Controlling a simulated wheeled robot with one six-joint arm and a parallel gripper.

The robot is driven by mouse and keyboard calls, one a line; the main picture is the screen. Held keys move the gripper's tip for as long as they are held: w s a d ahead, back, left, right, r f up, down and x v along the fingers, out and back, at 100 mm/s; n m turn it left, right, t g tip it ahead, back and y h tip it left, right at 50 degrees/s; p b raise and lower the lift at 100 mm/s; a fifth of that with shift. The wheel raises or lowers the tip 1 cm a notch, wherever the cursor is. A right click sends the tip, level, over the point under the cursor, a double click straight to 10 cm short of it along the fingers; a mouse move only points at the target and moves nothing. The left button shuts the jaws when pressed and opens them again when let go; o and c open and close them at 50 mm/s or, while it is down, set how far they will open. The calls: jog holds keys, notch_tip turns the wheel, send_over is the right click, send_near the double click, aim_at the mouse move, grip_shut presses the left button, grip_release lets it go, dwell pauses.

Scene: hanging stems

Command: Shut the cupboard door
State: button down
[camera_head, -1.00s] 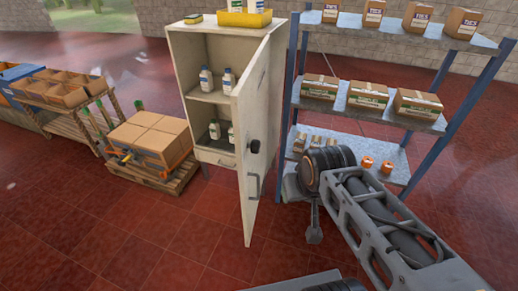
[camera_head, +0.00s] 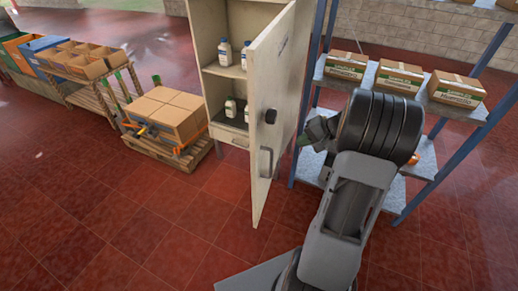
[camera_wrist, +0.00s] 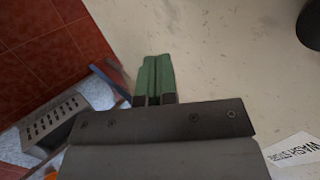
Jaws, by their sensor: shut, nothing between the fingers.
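The pale cupboard (camera_head: 208,62) stands open, with several white bottles on its shelves. Its door (camera_head: 284,75) is swung out toward me. My gripper (camera_head: 308,138) is on that outer side, right of the knob, partly hidden by my arm. In the wrist view its green fingers (camera_wrist: 155,75) are together and empty, in front of the pale door face (camera_wrist: 225,60). I cannot tell whether the fingertips touch the door.
A blue-framed shelf rack (camera_head: 470,128) with cardboard boxes stands close right of the door, beside my arm. A pallet (camera_head: 180,175) with boxes is left of the cupboard. The red tiled floor in front is clear.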

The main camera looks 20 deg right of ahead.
jog(key=p, duration=0.2)
send_near(263, 152)
jog(key=shift+n, duration=0.3)
jog(key=x, duration=0.5)
jog(key=shift+s+f, duration=0.15)
jog(key=shift+s, duration=0.25)
jog(key=shift+w+a+p, duration=0.4)
jog(key=shift+w+a, duration=0.15)
jog(key=shift+a, duration=0.05)
